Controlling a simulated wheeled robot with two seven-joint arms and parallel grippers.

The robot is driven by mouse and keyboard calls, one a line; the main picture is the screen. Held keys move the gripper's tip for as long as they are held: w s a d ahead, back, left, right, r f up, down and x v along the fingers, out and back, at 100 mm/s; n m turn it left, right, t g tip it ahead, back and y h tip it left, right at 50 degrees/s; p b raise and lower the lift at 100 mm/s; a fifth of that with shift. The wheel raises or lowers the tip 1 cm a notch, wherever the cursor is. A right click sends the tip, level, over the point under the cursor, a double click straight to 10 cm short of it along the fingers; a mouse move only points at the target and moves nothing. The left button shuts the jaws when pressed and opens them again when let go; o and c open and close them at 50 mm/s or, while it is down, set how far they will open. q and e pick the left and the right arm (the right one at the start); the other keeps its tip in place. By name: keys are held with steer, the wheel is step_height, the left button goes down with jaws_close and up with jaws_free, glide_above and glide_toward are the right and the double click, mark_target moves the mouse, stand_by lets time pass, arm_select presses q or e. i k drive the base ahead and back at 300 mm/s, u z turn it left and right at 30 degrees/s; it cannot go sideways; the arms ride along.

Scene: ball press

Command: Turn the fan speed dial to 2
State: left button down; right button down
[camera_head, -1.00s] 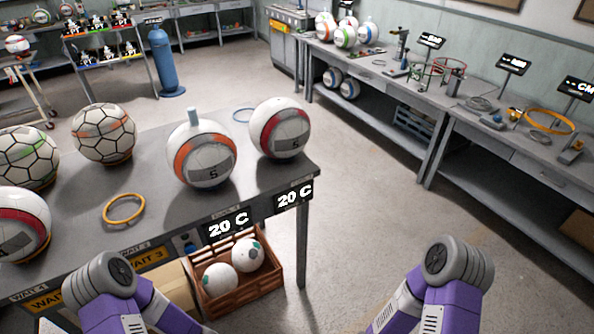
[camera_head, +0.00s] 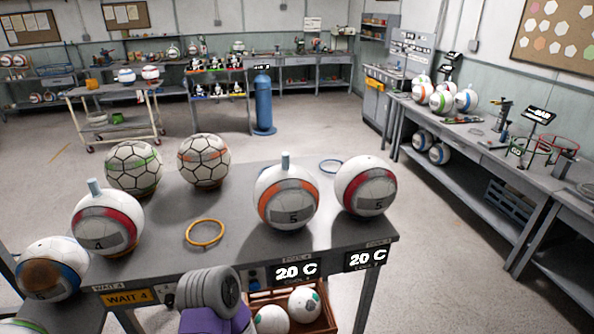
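I cannot make out a fan speed dial for certain. A small dark panel with a blue part (camera_head: 253,279) is on the front edge of the near table (camera_head: 330,238), left of the "20 C" displays; its markings are too small to read. Two black displays reading "20 C", the left one (camera_head: 296,271) and the right one (camera_head: 367,258), hang on that edge. One of my purple and grey arm links shows at the bottom and hides part of the table front. Neither gripper is in view.
Several balls stand on the near table, including an orange-banded one (camera_head: 287,198) and a red-banded one (camera_head: 365,187), with a yellow ring (camera_head: 204,233). A wooden crate (camera_head: 322,323) holding white balls is below. A long workbench (camera_head: 470,160) runs along the right. Floor between is clear.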

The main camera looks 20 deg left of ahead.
mark_target(169, 301)
steer(key=u, duration=2.25)
steer(key=i, duration=0.65)
steer(key=z, duration=0.05)
